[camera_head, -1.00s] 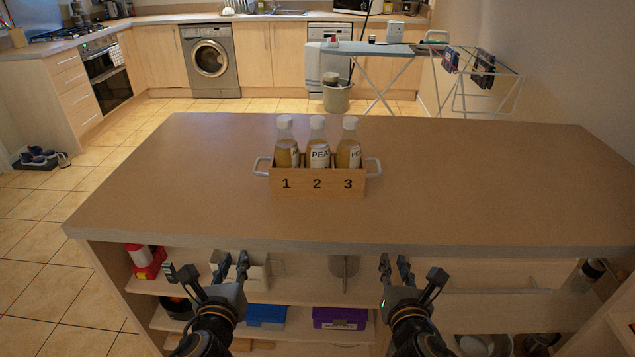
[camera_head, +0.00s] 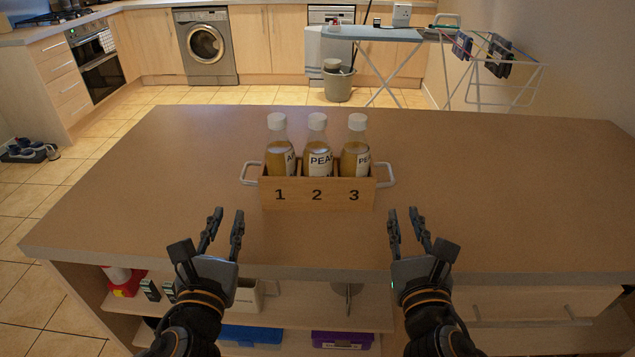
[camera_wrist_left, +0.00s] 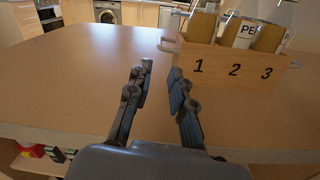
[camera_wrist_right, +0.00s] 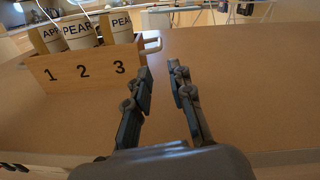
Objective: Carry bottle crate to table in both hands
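The wooden bottle crate (camera_head: 317,194), marked 1, 2, 3, stands upright on the brown table (camera_head: 500,190). It holds three bottles with white caps, the middle one (camera_head: 318,150) labelled PEA. A pale handle sticks out at its left end (camera_head: 248,173) and another at its right end (camera_head: 388,174). My left gripper (camera_head: 224,226) is open and empty, in front of and left of the crate. My right gripper (camera_head: 407,224) is open and empty, in front of and right of it. Neither touches the crate. The crate also shows in the left wrist view (camera_wrist_left: 232,72) and right wrist view (camera_wrist_right: 85,68).
The table top around the crate is clear. Shelves below its front edge hold a red item (camera_head: 124,284), a blue box (camera_head: 250,334) and a purple box (camera_head: 342,340). An ironing board (camera_head: 375,34) and drying rack (camera_head: 490,70) stand behind.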

